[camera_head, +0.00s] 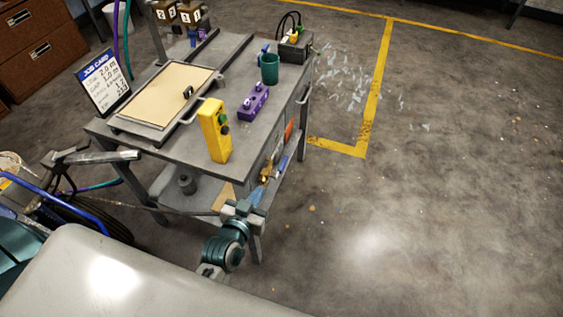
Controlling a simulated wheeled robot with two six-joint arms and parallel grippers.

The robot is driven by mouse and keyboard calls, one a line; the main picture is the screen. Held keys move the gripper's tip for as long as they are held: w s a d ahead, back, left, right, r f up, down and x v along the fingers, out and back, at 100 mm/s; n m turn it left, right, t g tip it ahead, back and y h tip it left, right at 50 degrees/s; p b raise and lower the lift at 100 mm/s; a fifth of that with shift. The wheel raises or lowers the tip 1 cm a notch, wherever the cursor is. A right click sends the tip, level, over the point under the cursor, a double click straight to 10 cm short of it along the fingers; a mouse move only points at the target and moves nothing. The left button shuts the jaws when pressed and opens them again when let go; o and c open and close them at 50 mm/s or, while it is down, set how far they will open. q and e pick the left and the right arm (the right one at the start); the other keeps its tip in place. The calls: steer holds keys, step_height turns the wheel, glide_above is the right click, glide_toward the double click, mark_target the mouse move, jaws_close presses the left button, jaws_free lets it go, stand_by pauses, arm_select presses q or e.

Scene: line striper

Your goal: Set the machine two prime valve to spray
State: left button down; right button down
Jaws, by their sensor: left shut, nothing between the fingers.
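Two small numbered blocks stand at the top left behind the cart, the left one (164,13) and the right one (187,16). Their lower parts and the cut-off top edge leave it unclear which valve belongs to machine two. A purple block (253,103) with small knobs lies on the grey cart top (188,138). A yellow box (214,131) with a dark and a green button stands at the near edge. My left gripper (255,197) is shut and empty beside the cart's near right side, by small brass and blue parts (266,173). Its contact with them cannot be told.
A tan board (165,95), a job card (104,82) and a green cup (269,69) are on the cart. A black box with cables (294,46) stands at its far corner. Hoses and a bucket (12,172) crowd the left. The floor (430,190) at right is open.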

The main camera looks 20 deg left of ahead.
arm_select(q)
steer(key=p, duration=0.4)
glide_above(281, 166)
steer(key=f, duration=0.2)
steer(key=s+f, duration=0.1)
steer(key=f, duration=0.1)
steer(key=shift+f, duration=0.15)
steer(key=shift+w+d+f, duration=0.1)
steer(key=shift+w+f, duration=0.15)
steer(key=shift+w, duration=0.45)
step_height(281, 166, down, 3)
steer(key=shift+s+f+b, duration=0.1)
steer(key=shift+s+b, duration=0.05)
steer(key=shift+b, duration=0.85)
steer(key=shift+f, duration=0.4)
